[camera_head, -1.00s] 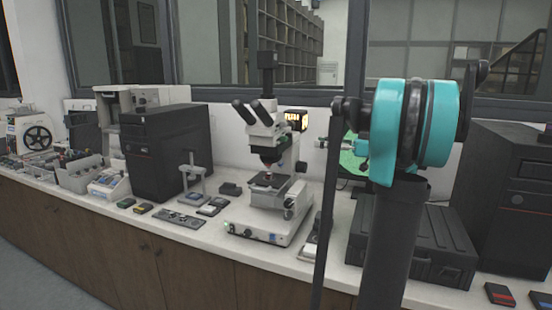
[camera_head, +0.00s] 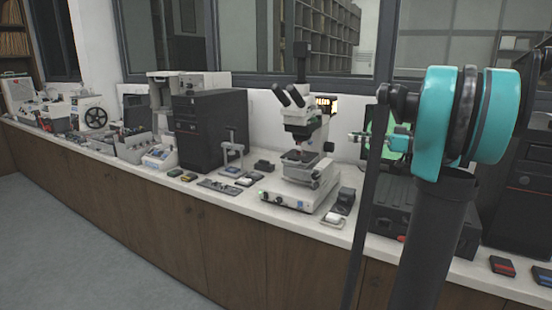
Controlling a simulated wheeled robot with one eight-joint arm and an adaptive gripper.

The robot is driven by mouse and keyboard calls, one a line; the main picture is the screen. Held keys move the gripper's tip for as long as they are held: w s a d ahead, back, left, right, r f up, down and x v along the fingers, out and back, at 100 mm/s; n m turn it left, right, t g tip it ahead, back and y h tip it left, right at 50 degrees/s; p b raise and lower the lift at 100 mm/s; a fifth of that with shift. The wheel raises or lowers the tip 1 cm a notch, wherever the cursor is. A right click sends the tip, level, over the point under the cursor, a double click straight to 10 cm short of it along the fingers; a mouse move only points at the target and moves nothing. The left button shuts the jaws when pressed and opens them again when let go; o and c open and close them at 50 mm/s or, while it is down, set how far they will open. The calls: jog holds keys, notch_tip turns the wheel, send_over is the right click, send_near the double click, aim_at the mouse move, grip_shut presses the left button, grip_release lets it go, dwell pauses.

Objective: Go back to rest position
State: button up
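My arm stands at the right of the head view, with a large teal joint and a dark upright link. A small teal and grey part shows behind it, left of the big joint. It looks like the far end of my arm with my gripper (camera_head: 358,136), above the counter and right of the microscope (camera_head: 303,135). It is too small and partly covered to tell whether the fingers are open or shut. I see nothing held in it.
A long white counter (camera_head: 262,206) runs along the wall under windows. It bears a black computer tower (camera_head: 210,130), a dark case (camera_head: 395,215), small devices and a red-topped box (camera_head: 503,266) at right. Grey floor (camera_head: 70,240) is clear at lower left.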

jog(key=s+a+f+m+g+h, duration=0.25)
jog(key=s+a+f, duration=0.3)
jog(key=f, duration=0.45)
jog(key=s+a+f+m+g+h, duration=0.2)
jog(key=s+a+f+m+h, duration=0.25)
jog(key=a+f, duration=0.4)
jog(key=s+d+f+m+h, duration=0.2)
jog(key=s+d+f+h, duration=0.1)
jog(key=s+f, duration=0.5)
jog(key=s+d+f+m+h, duration=0.2)
jog(key=s+f+h, duration=0.3)
jog(key=s+f, duration=0.4)
notch_tip(320, 180, down, 2)
jog(key=shift+d+f+m, duration=0.15)
jog(key=shift+d+m, duration=0.15)
jog(key=shift+d, duration=0.2)
